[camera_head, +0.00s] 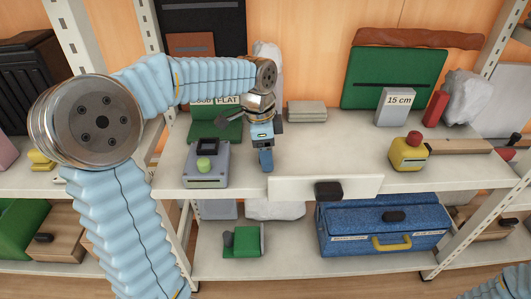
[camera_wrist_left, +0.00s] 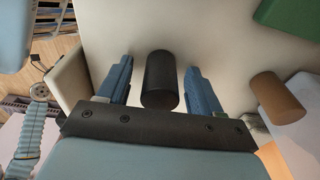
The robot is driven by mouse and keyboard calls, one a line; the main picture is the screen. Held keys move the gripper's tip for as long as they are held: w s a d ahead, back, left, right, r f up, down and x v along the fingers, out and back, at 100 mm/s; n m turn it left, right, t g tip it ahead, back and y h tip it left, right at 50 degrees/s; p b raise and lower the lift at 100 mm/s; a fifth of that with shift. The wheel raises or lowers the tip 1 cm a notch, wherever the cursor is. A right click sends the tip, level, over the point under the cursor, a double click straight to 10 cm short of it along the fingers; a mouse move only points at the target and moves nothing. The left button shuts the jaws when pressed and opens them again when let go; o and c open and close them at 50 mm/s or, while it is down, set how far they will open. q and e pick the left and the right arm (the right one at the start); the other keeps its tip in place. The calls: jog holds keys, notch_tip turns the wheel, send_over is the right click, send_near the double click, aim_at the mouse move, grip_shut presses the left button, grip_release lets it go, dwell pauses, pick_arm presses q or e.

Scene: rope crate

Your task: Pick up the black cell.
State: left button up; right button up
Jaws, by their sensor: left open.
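The black cell (camera_wrist_left: 160,80) is a dark cylinder on the pale shelf surface. In the left wrist view it lies between the two blue fingers of my left gripper (camera_wrist_left: 157,72), with a visible gap on each side. The left gripper is open. In the head view my left gripper (camera_head: 266,160) points down at the upper shelf, just right of a grey device with a green knob (camera_head: 204,163). I cannot make out the black cell in the head view; the gripper likely covers it. My right gripper is not in view.
A brown cylinder (camera_wrist_left: 277,97) lies right of the black cell in the wrist view. A white panel with a black knob (camera_head: 290,188) stands at the shelf's front edge. A yellow box with a red top (camera_head: 408,154) is farther right. The shelf between is clear.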

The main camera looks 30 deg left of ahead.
pick_arm(q)
grip_shut()
dwell(0.3)
